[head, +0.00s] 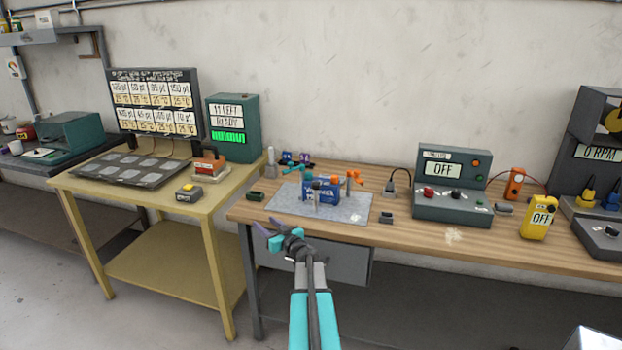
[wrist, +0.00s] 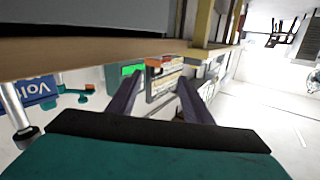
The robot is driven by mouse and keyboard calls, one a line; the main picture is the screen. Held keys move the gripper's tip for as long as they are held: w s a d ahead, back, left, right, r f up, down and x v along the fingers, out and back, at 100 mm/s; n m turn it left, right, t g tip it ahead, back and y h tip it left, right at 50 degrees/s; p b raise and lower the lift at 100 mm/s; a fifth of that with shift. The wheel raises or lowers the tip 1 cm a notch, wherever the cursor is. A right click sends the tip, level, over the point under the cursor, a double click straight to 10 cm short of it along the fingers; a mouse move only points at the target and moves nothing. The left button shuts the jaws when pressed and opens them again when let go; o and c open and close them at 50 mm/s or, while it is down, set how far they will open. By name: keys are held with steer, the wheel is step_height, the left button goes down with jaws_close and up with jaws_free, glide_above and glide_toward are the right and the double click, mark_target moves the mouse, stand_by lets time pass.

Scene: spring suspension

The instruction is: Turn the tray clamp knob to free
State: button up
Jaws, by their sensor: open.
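A grey plate (head: 347,209) lies on the wooden bench and bears a blue battery-like block (head: 327,191). Teal (head: 297,170) and orange (head: 354,178) clamp-like handles stand around the block. I cannot tell which part, if any, is the tray clamp knob. My gripper (head: 265,231) is open and empty, low at the bench's front left, apart from the plate. In the wrist view, its two dark fingers (wrist: 158,97) stand spread with nothing between them. The blue block (wrist: 40,92) and a teal handle (wrist: 85,95) show tilted at the left there.
A yellow table (head: 75,182) with a dark panel (head: 133,168) stands to the left. A teal-grey control box (head: 452,205) reading OFF and a yellow meter (head: 538,218) stand right of the plate. Small black blocks (head: 256,197) lie near the plate. Bench space right of the plate is partly clear.

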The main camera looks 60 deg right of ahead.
mark_target(318, 183)
steer(key=s+d+r+h+p, duration=0.1)
steer(key=s+d+r, duration=0.4)
steer(key=s+d, duration=0.2)
steer(key=s+d+r+m+h+p, duration=0.1)
steer(key=s+d+r, duration=0.4)
steer(key=s+d, duration=0.3)
steer(key=shift+s+d+r+g+h, duration=0.15)
steer(key=shift+s+r+g+h, duration=0.2)
steer(key=shift+s, duration=0.85)
steer(key=shift+r, duration=0.1)
steer(key=p+x, duration=0.3)
steer(key=x, duration=1)
steer(key=shift+w+d, duration=0.2)
steer(key=shift+w, duration=0.15)
steer(key=shift+c, duration=0.3)
jaws_close()
